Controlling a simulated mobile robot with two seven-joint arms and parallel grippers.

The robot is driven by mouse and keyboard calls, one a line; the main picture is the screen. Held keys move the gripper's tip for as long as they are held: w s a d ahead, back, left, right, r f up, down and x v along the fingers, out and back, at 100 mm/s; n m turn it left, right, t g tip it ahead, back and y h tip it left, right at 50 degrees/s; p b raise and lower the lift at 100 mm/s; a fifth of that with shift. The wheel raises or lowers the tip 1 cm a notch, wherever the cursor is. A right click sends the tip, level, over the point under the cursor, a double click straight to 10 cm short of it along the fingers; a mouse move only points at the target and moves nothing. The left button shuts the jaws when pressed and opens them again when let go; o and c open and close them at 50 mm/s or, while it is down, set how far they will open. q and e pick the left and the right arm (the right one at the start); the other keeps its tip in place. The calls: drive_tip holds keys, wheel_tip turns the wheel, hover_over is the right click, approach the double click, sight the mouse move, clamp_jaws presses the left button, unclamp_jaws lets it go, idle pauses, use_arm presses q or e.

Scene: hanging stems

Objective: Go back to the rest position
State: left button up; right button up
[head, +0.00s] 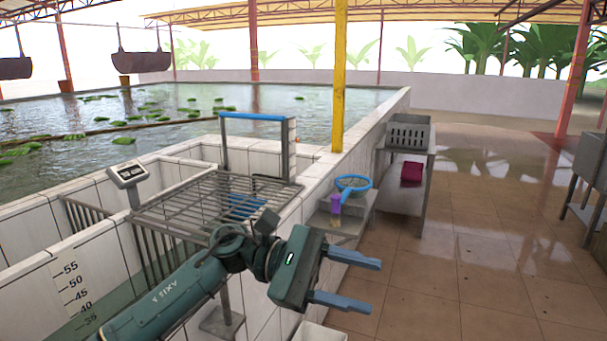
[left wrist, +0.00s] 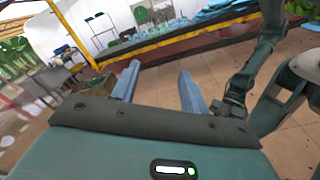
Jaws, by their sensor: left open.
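My left gripper (head: 374,283) is open and empty, its two blue fingers apart and pointing right over the tiled floor in the head view. My left arm (head: 165,297) comes in from the lower left, in front of the white-tiled tank wall. In the left wrist view the two blue fingers (left wrist: 159,72) are spread with nothing between them. Dark and grey-green links of my own body show at the right of that view.
A metal rack (head: 205,207) with a scale (head: 128,174) beside it lies over the tank edge. A blue-rimmed net (head: 353,184) and purple-topped bottle (head: 335,208) are on a low stand. A grey crate (head: 409,133) sits on a table behind.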

use_arm(q)
drive_tip(key=w+a+f+m+t+y+p, duration=0.15)
drive_tip(key=a+f+m+t, duration=0.35)
drive_tip(key=m+t, duration=0.9)
drive_tip(key=w+a+f+m+t+y+p, duration=0.15)
drive_tip(key=a+f+m+t, duration=0.3)
drive_tip(key=m+t, duration=0.95)
drive_tip(key=s+a+f+n+g+y, duration=0.5)
drive_tip(key=s+f+n, duration=0.3)
drive_tip(key=f, duration=0.3)
drive_tip(key=s+a+f+n+g+y+p, duration=0.1)
drive_tip(key=s+a+f+n+g+y, duration=0.4)
drive_tip(key=s+f+n, duration=0.3)
wheel_tip(320, 180, down, 3)
drive_tip(key=shift+s+a+f+n+g, duration=0.15)
drive_tip(key=shift+s+a+n+g, duration=0.2)
drive_tip(key=shift+a+n, duration=0.45)
